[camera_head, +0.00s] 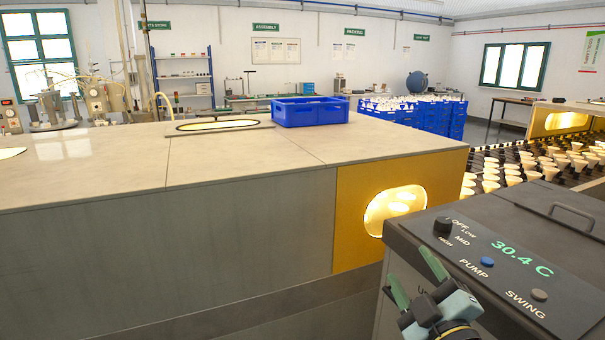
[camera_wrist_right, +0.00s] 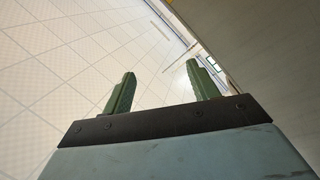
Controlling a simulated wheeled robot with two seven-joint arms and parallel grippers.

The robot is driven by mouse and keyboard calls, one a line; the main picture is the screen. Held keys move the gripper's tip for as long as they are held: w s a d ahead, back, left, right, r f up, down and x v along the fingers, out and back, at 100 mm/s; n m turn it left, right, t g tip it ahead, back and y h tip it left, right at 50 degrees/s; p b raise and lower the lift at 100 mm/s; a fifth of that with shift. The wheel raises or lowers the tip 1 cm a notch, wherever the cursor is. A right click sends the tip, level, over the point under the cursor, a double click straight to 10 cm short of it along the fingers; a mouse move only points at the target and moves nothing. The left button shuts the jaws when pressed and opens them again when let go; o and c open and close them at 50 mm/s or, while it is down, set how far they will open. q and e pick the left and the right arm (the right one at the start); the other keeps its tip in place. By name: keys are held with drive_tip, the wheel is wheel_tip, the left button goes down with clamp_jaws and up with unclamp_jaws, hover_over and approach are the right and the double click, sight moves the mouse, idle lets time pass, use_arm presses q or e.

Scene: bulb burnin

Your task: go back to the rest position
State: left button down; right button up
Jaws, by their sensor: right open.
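My right gripper (camera_head: 416,277) is at the lower right of the head view, in front of the grey machine with the control panel. Its two green fingers are apart with nothing between them. In the right wrist view the open fingers (camera_wrist_right: 158,88) show against the tiled floor, and they touch nothing. My left gripper is not in the head view.
A grey machine (camera_head: 400,255) with a knob, PUMP and SWING buttons and a 30.4 C display stands close at right. A long bench-like housing (camera_head: 100,240) with a lit yellow end (camera_head: 350,230) fills the left. A blue crate (camera_head: 310,112) sits on it. Bulbs stand in rows behind.

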drive_tip(key=s+d+f+m+g+h, duration=0.35)
drive_tip(key=s+f+m+g, duration=0.2)
drive_tip(key=f, duration=0.55)
drive_tip(key=s+f+m+g, duration=0.3)
drive_tip(key=s+f+g, duration=0.3)
drive_tip(key=s, duration=0.5)
drive_tip(key=s+f+m+g, duration=0.2)
drive_tip(key=s+f+g, duration=0.3)
drive_tip(key=s+f, duration=0.55)
wheel_tip(320, 180, down, 21)
drive_tip(key=s, duration=0.2)
drive_tip(key=s+d+f+g, duration=0.2)
drive_tip(key=s+f, duration=1.4)
drive_tip(key=s, duration=0.1)
drive_tip(key=shift+d+f, duration=0.15)
drive_tip(key=shift+d, duration=0.2)
